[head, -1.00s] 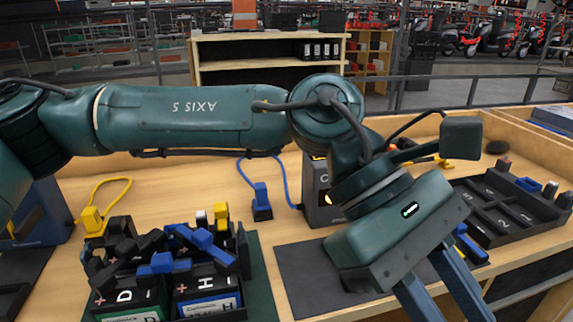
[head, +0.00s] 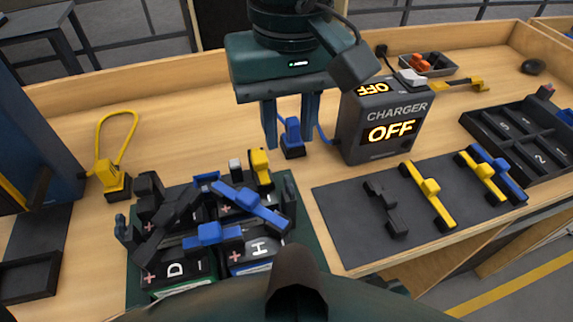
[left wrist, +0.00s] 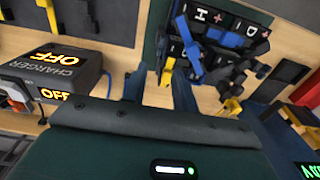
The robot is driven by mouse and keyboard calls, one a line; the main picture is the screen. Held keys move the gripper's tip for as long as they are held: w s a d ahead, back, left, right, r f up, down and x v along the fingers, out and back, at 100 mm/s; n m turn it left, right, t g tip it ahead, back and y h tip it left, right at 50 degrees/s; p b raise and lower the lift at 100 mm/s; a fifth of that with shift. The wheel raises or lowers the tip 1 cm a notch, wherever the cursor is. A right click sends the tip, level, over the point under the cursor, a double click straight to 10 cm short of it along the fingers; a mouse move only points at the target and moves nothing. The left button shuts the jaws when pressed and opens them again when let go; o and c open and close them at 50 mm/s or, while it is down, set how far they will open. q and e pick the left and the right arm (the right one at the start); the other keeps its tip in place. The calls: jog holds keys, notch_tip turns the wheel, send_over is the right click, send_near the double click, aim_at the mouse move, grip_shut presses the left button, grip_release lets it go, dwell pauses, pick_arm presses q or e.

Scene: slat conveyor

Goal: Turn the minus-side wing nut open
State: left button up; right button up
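The battery group (head: 215,230) stands on a dark green mat, with blue and black bars lying across it and plus and minus marks beside the letters D and H. A small yellow piece (head: 259,165) and a pale post (head: 235,166) stand at its back edge. I cannot tell which part is the minus-side wing nut. My left gripper (head: 291,122) is open and empty, pointing down behind the batteries. In the left wrist view its fingers (left wrist: 160,88) are apart, with the batteries beyond them. My right gripper is not in view.
A charger (head: 385,118) reading OFF stands right of the left gripper. A blue plug (head: 292,135) shows between the fingers. A yellow plug (head: 110,178) stands at left. A dark mat (head: 350,225) with black, yellow and blue bars and a compartment tray (head: 500,125) are at right.

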aim_at(289, 180)
pick_arm(q)
notch_tip(289, 180, down, 9)
jog(key=shift+f, duration=0.1)
jog(key=shift+c, duration=0.5)
grip_shut()
